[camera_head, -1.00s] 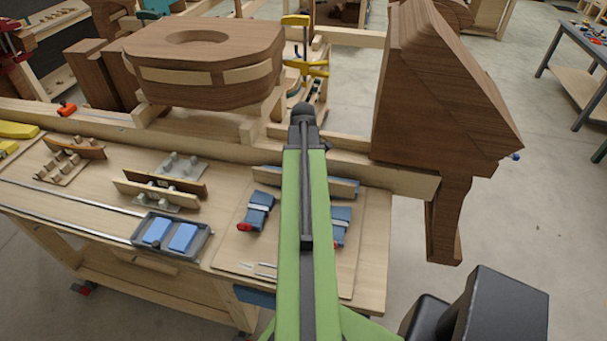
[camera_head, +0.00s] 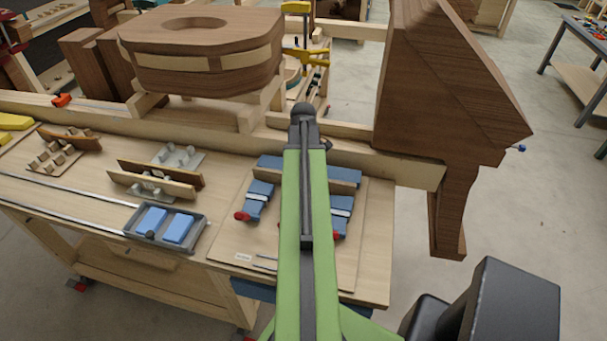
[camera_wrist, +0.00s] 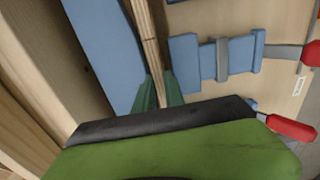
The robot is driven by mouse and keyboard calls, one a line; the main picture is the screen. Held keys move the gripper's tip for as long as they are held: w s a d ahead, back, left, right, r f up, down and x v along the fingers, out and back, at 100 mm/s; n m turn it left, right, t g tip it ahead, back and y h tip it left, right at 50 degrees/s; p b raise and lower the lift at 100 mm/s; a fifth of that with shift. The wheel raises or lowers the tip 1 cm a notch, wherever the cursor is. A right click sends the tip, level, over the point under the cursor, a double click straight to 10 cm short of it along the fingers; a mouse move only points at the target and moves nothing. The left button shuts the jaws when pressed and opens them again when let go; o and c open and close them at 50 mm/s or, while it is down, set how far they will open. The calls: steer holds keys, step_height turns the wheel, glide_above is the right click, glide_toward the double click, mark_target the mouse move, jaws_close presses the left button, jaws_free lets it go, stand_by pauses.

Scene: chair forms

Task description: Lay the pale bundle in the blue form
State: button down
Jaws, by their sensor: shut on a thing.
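The pale bundle (camera_wrist: 148,35) is a narrow stack of thin light wood strips, seen in the wrist view. My gripper (camera_wrist: 160,92) has green fingers shut on it from either side. The bundle runs lengthwise between the long blue bar of the blue form (camera_wrist: 98,40) on the left and blue clamp blocks (camera_wrist: 215,57) on the right. I cannot tell whether it rests on the form's board or hangs just above it. In the head view the blue form (camera_head: 345,172) lies at the bench's right end. My green arm covers its middle and hides my gripper.
Red-handled clamps (camera_head: 257,200) flank my arm on the board. A grey tray with blue pads (camera_head: 203,237) and a grey form with upright strips (camera_head: 155,180) stand to the left. A large dark wooden piece (camera_head: 435,100) rises behind on the right.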

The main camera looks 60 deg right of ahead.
steer(key=shift+f+b, duration=0.3)
steer(key=c, duration=1.3)
jaws_free()
steer(key=shift+r, duration=0.1)
step_height(320, 180, up, 17)
steer(key=p, duration=1.7)
steer(key=shift+r, duration=0.15)
